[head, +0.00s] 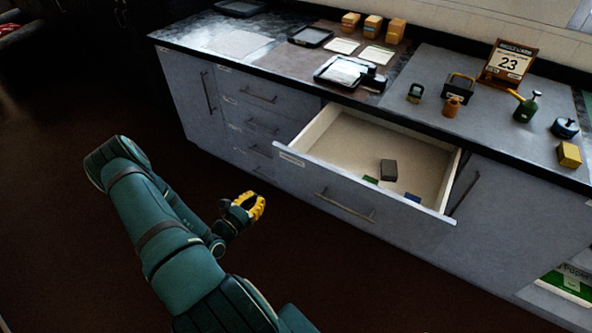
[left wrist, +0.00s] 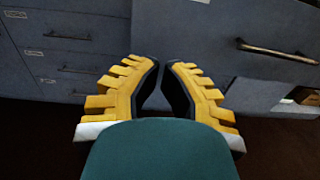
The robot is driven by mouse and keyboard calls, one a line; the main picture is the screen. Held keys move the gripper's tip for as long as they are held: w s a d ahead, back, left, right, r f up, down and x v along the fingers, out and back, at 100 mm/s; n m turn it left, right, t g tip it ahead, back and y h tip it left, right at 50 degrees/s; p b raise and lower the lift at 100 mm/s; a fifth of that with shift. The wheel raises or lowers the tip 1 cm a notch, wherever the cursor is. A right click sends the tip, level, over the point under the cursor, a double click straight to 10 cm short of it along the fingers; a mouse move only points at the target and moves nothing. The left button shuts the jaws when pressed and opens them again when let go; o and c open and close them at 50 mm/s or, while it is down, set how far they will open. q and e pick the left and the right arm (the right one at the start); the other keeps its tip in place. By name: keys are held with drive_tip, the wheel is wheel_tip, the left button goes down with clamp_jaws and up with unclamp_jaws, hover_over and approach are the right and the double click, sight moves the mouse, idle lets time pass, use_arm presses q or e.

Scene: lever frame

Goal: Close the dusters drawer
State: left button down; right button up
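The open drawer (head: 318,178) is pulled well out from under the counter. Its grey front carries a small label and a bar handle (head: 345,208). Inside lie a dark grey block (head: 388,170), a green piece and a blue piece near the front wall. My left gripper (head: 256,205) has yellow fingers and is in front of the cabinets, left of the drawer front and apart from it. In the left wrist view its fingertips (left wrist: 160,64) come together with nothing seen between them, and a bar handle (left wrist: 278,50) shows to the right. My right gripper is not in view.
Closed drawers (head: 247,125) with handles stand left of the open one, and a cupboard door to the right. The dark floor in front is clear.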

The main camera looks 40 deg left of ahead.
sight(281, 167)
use_arm(q)
drive_tip(key=shift+y, duration=0.3)
drive_tip(key=x, duration=0.4)
drive_tip(key=b+x, duration=0.1)
drive_tip(key=x, duration=0.4)
drive_tip(key=a+b+x, duration=0.1)
drive_tip(key=x, duration=0.3)
drive_tip(key=shift+w+a, duration=0.15)
drive_tip(key=shift+w, duration=0.1)
